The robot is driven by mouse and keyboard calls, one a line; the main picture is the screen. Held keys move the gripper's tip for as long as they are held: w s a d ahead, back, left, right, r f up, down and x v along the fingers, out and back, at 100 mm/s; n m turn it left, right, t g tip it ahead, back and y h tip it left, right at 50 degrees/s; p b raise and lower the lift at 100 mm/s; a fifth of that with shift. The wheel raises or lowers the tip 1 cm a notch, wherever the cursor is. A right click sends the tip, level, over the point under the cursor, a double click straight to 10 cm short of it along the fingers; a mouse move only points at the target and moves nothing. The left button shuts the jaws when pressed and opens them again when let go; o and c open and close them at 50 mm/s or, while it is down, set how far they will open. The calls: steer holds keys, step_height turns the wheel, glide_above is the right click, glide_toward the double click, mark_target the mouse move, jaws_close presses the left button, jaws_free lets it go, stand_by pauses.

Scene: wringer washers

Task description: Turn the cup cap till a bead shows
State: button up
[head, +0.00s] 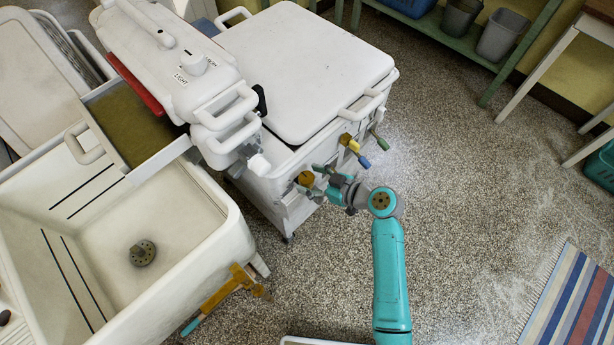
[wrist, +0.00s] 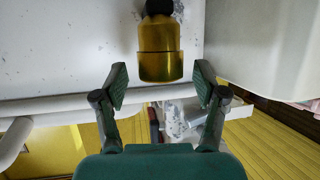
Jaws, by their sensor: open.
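The brass cup cap (wrist: 160,66) is a smooth golden cylinder on the white washer wall, at the top middle of the wrist view. A black round part sits above it. A brass round part (head: 305,178), which looks like the same cup, shows low on the washer's front in the head view. My gripper (wrist: 161,82) is open, with one green finger on each side below the cap. No bead is visible on the cap.
The white washer (head: 300,65) has yellow, blue and green-handled valves (head: 355,148) to the right of the cup. A white sink (head: 165,215) with a brass tap (head: 225,290) is at left. Speckled floor (head: 470,200) is clear at right, up to a striped rug (head: 575,305).

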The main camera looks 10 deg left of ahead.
steer(key=shift+x, duration=0.75)
steer(key=c, duration=1.1)
steer(key=shift+c, duration=0.2)
steer(key=shift+s+a+m+t, duration=0.1)
steer(key=shift+m+t, duration=0.3)
steer(key=shift+t, duration=0.1)
steer(key=shift+m+t+h, duration=0.9)
steer(key=shift+m, duration=0.1)
steer(key=shift+m+t+h, duration=2)
steer(key=shift+m+h, duration=0.6)
steer(key=shift+m, duration=0.2)
steer(key=shift+a+m+t+h, duration=0.15)
steer(key=shift+m+t+h, duration=0.25)
steer(key=shift+m+h, duration=2.5)
steer(key=shift+m+g+h, duration=0.4)
steer(key=shift+m+h, duration=1)
steer(key=shift+h, duration=0.6)
